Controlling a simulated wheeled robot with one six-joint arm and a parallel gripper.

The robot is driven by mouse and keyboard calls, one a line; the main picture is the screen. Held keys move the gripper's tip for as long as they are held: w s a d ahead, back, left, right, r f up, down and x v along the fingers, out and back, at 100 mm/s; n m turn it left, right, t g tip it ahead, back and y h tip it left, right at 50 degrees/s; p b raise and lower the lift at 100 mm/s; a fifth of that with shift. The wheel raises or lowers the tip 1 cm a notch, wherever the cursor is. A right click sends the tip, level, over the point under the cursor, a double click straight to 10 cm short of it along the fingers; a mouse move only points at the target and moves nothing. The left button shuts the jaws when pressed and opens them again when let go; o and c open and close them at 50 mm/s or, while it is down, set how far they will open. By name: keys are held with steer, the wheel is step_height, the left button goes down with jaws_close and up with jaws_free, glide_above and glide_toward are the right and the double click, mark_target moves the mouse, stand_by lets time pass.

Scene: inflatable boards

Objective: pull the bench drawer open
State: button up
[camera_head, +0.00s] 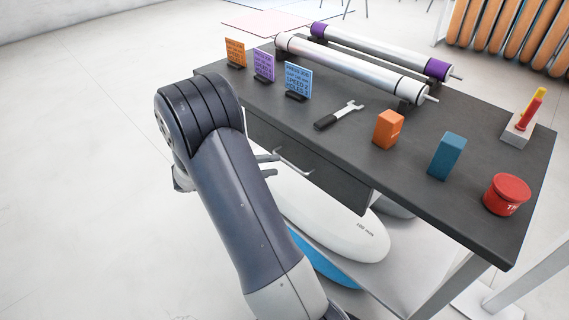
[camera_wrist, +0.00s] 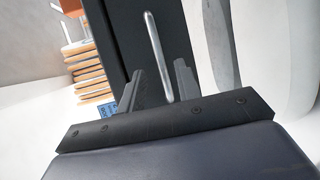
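The bench drawer (camera_head: 335,183) has a dark front under the dark bench top and looks shut. Its silver bar handle (camera_head: 293,161) is on the front. My gripper (camera_head: 272,164) is at the handle's left end in the head view, mostly behind my arm. In the wrist view the handle (camera_wrist: 155,50) runs up the picture, its lower end appearing between the two fingers of my gripper (camera_wrist: 158,82). The fingers are apart, with a visible gap on each side of the bar. I cannot tell whether the fingertips reach around it.
The bench top (camera_head: 350,150) holds a wrench (camera_head: 340,115), an orange block (camera_head: 388,129), a blue block (camera_head: 447,156), a red tub (camera_head: 507,194), several cards and two rollers (camera_head: 350,70). A white board (camera_head: 335,225) lies under the drawer. Floor at left is clear.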

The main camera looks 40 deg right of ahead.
steer(key=shift+x, duration=2.2)
jaws_close()
